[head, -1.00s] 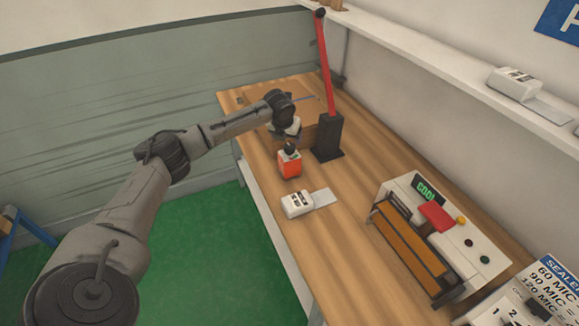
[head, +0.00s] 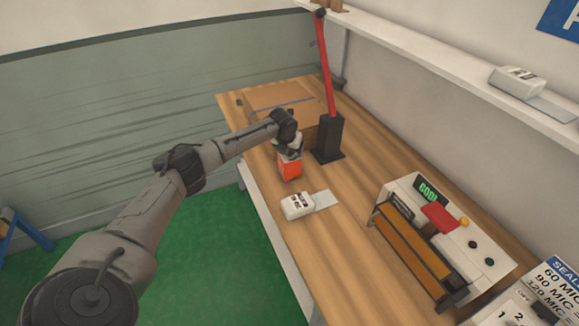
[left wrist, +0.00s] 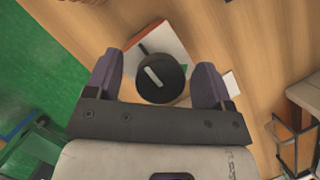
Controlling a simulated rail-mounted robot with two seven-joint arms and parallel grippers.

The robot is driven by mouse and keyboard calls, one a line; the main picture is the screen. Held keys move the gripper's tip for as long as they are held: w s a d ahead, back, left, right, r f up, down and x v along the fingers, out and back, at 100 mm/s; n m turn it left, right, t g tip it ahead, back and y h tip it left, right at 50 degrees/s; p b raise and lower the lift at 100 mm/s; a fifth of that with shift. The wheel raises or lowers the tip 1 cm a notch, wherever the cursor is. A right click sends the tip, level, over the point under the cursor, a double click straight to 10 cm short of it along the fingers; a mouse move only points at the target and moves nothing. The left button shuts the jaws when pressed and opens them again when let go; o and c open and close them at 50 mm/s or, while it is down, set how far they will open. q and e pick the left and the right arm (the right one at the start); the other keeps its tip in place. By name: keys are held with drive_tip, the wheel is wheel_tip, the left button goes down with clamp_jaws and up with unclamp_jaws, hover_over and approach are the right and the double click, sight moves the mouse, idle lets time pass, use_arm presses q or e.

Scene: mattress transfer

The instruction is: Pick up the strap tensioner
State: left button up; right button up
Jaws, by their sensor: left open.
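The strap tensioner, which I take to be the orange block (head: 290,169) with a black round top, stands on the wooden bench near its left edge. In the left wrist view its black knob (left wrist: 163,80) with a pale mark lies between my fingers, and its orange and white body (left wrist: 170,40) shows beyond. My left gripper (head: 290,150) is right over the block and hides its top in the head view. In the left wrist view the left gripper (left wrist: 159,70) is open, a finger on each side of the knob with gaps visible. My right gripper is not in view.
A cardboard box (head: 275,97) and a red post on a black base (head: 327,140) stand just behind. A white device with a grey plate (head: 297,205) lies in front. A white sealer (head: 490,255) stands at right. The bench between is clear.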

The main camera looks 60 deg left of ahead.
use_arm(q)
drive_tip(key=shift+c, duration=0.2)
drive_tip(key=c, duration=1.3)
clamp_jaws()
drive_tip(key=shift+r, duration=0.1)
